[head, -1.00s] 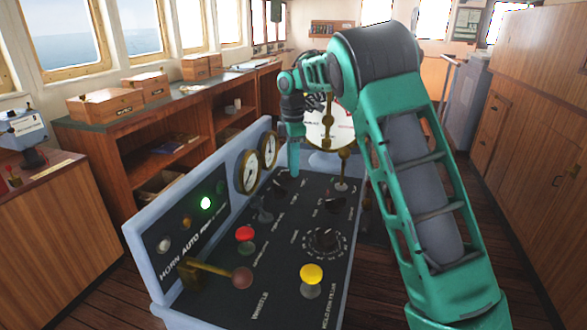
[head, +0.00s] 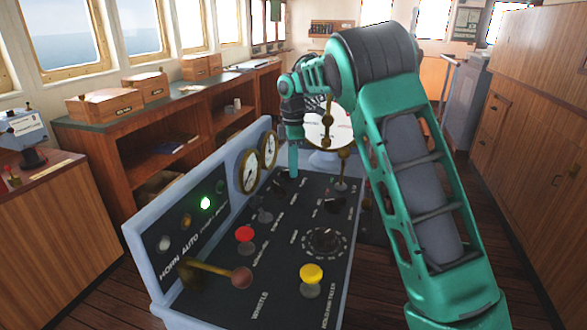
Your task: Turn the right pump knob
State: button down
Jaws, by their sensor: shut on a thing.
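The blue-grey control console (head: 140,240) has a dark sloping panel with several black knobs. My gripper (head: 293,172) points down at the far part of this panel, just below the gauges. It is shut on a black knob (head: 281,187), which is partly hidden by the teal finger. Another black knob (head: 265,214) stands nearer on the left side. A further black knob (head: 334,205) is on the right side. The panel lettering beside the knobs is too small to read, so I cannot tell which is labelled as the right pump.
Two round gauges (head: 249,171) sit on the raised back. A red button (head: 244,235), a yellow button (head: 311,274), a dial (head: 323,240) and a brass lever (head: 210,270) are nearer. A brass lever (head: 342,165) stands close right of my gripper. A green lamp (head: 205,203) is lit.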

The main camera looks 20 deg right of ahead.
jog(key=m, duration=0.6)
jog(key=shift+s+a, duration=0.1)
jog(key=shift+s, duration=0.15)
jog(key=shift+s+a+m, duration=0.1)
jog(key=shift+m, duration=1.25)
jog(key=shift+s+a+m, duration=0.1)
jog(key=shift+m, duration=1.25)
jog(key=c, duration=1.8)
grip_release()
jog(key=shift+r, duration=0.1)
notch_tip(320, 180, up, 11)
jog(key=shift+w+f, duration=0.15)
jog(key=shift+f, duration=0.05)
